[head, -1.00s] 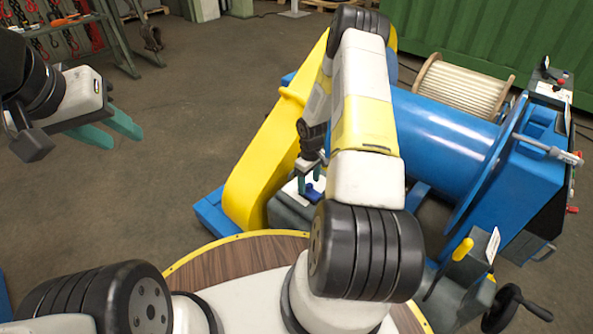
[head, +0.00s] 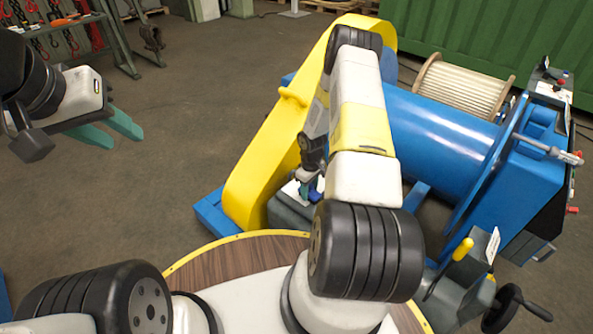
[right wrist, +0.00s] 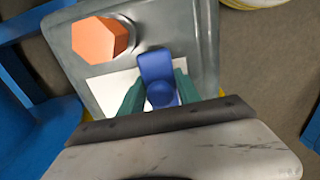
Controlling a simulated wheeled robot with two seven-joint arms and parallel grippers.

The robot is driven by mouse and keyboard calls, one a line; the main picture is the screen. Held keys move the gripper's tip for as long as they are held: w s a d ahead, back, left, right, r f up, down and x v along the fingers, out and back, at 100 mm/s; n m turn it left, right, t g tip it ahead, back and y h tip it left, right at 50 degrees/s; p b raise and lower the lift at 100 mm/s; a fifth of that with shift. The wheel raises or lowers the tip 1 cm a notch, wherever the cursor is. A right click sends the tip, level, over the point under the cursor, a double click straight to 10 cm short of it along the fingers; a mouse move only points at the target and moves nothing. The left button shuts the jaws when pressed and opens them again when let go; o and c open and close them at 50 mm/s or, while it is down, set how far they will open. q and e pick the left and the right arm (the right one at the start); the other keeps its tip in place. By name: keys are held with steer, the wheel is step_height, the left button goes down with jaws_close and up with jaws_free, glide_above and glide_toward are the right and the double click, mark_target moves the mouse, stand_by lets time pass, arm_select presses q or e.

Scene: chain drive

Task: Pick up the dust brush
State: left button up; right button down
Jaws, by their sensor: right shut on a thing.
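The dust brush shows as a blue piece (right wrist: 157,66) in the right wrist view, lying over a white sheet on a grey box top. My right gripper (right wrist: 160,92) has its green fingers on either side of the blue piece and is shut on it. In the head view the blue piece (head: 314,192) is small and partly hidden by my right arm, beside the yellow guard. Its bristles cannot be made out. My left gripper (head: 115,132) hangs over open floor at the left, its green fingers apart and empty.
The grey box (right wrist: 200,32) carries an orange hexagonal piece (right wrist: 98,40) close to the brush. A tall yellow guard (head: 262,150) and a blue drum (head: 440,140) stand beside and behind the box. Open floor (head: 180,130) lies to the left.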

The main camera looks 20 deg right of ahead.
step_height(320, 180, up, 10)
steer(key=shift+r, duration=0.1)
stand_by(0.4)
